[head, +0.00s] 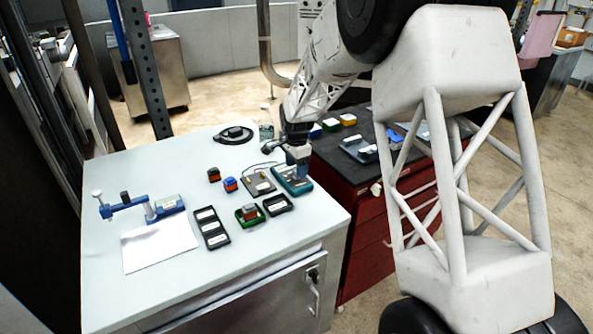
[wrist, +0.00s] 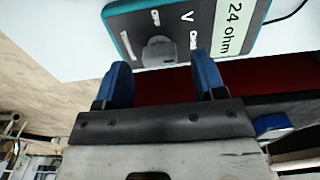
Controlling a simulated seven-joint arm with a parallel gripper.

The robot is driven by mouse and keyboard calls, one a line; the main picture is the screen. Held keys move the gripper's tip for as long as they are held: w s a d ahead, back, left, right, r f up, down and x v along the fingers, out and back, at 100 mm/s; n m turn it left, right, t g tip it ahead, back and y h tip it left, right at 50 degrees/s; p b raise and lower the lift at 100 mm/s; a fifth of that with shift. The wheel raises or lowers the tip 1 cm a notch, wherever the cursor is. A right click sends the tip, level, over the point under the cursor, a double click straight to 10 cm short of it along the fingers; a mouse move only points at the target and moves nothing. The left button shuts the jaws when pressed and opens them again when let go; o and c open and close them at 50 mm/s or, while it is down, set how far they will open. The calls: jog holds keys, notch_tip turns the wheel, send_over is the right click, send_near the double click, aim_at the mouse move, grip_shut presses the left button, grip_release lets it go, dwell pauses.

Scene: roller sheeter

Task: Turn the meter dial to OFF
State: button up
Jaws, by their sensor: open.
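The meter (head: 291,179) is a teal-edged box with a dark face at the right side of the white table. In the wrist view the meter (wrist: 120,22) fills the top, with a grey round dial (wrist: 160,50), white labels, a "V" mark and a display reading "24 ohm". The labels are too blurred to read surely, so I cannot tell the dial's setting. My gripper (head: 297,160) is over the meter in the head view. In the wrist view its blue fingers (wrist: 163,75) are apart, with the dial beyond and between them. I cannot tell whether they touch it.
A board with a wire (head: 258,182) lies just left of the meter. Black trays (head: 277,205), a green tray (head: 240,217) and small blocks stand nearby. A blue clamp-like tool (head: 165,208) and white sheet (head: 160,246) are at left. A red cabinet (head: 365,222) adjoins the table.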

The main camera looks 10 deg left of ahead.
jog(key=shift+f, duration=0.9)
jog(key=shift+c, duration=0.5)
jog(key=c, duration=0.8)
